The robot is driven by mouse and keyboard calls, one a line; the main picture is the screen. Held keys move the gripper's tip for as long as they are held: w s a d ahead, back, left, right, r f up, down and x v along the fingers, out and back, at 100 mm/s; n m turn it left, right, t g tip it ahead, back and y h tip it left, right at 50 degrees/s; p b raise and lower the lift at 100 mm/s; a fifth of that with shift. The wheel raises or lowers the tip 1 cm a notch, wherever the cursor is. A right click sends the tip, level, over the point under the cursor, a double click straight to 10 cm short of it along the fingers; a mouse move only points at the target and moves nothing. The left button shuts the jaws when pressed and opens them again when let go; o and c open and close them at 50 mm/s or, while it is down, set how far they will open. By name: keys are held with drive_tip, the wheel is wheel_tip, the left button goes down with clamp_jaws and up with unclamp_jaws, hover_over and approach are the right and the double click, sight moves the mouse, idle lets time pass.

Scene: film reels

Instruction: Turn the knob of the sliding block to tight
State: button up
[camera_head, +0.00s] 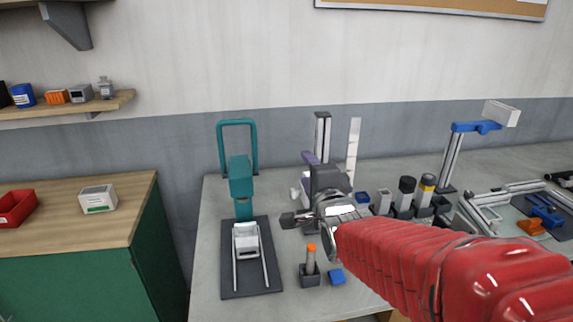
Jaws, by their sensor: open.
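My gripper (327,182) is at the centre, in front of a dark vertical post (322,136) with a purple part (310,158) on it. My gripper is open; its fingertips are largely hidden by its own body and wrist. A small whitish part (295,193) shows just left of it; I cannot tell whether this is a knob or whether it is touched. A pale block (246,237) sits on two rails on a dark base plate (235,286), below a teal upright with a handle (240,180). I cannot make out which block is the sliding block, nor any knob setting.
Dark and yellow-capped containers (426,188) stand right of my gripper. A blue-armed stand (476,127) is farther right. My red arm covers the front right of the grey bench (207,240).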

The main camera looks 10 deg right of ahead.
drive_tip(key=shift+s, duration=0.1)
drive_tip(key=s+f+n+g, duration=0.3)
drive_tip(key=s+n, duration=0.3)
drive_tip(key=s, duration=0.3)
drive_tip(key=s+f+n+g, duration=0.4)
drive_tip(key=s+n, duration=0.2)
drive_tip(key=s, duration=0.3)
drive_tip(key=s+f+n+g, duration=0.4)
drive_tip(key=s+n, duration=0.1)
drive_tip(key=s, duration=0.5)
drive_tip(key=shift+a+n, duration=0.2)
drive_tip(key=shift+n, duration=0.2)
drive_tip(key=shift+s, duration=0.1)
drive_tip(key=shift+c, duration=0.4)
